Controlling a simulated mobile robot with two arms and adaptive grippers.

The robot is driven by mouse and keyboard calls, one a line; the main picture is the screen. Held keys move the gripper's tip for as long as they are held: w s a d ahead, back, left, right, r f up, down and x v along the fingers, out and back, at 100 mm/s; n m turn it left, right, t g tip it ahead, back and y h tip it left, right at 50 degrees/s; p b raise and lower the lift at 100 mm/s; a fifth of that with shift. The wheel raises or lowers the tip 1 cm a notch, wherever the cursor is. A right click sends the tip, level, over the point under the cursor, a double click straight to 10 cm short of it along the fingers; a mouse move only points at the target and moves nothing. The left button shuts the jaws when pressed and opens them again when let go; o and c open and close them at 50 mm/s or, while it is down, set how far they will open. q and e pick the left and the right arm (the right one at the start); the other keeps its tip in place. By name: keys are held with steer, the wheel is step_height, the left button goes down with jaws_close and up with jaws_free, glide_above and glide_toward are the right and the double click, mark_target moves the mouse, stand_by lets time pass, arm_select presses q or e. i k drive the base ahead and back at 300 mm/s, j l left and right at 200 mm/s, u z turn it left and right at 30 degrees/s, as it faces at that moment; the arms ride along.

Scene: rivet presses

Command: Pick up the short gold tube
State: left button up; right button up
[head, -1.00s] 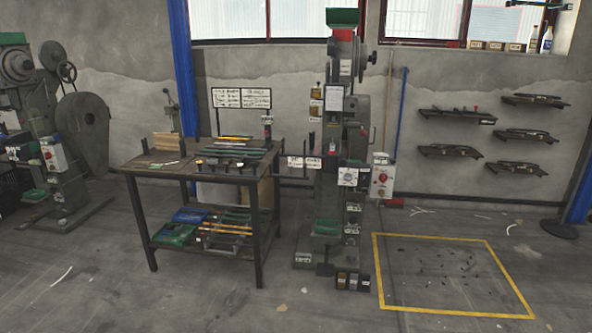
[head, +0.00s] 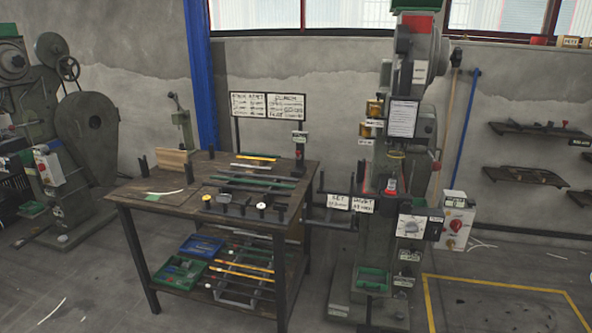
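I cannot single out the short gold tube with certainty at this distance. A thin yellow-gold rod (head: 257,157) lies at the back of the table top, by the green bars. Longer yellow rods (head: 243,266) lie on the lower shelf. A small gold cylinder (head: 375,108) shows on the left side of the press column. Neither of my grippers is in view.
The wooden work table (head: 140,207) stands left of the tall rivet press (head: 400,190). A blue tray (head: 203,245) and a green tray (head: 180,271) are on its lower shelf. A yellow-taped floor area (head: 430,300) lies at right.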

mark_target(255, 161)
steer(key=i+j, duration=0.35)
steer(key=j, duration=0.15)
steer(key=i+j+u, duration=0.1)
steer(key=i+j, duration=0.2)
steer(key=j, duration=0.25)
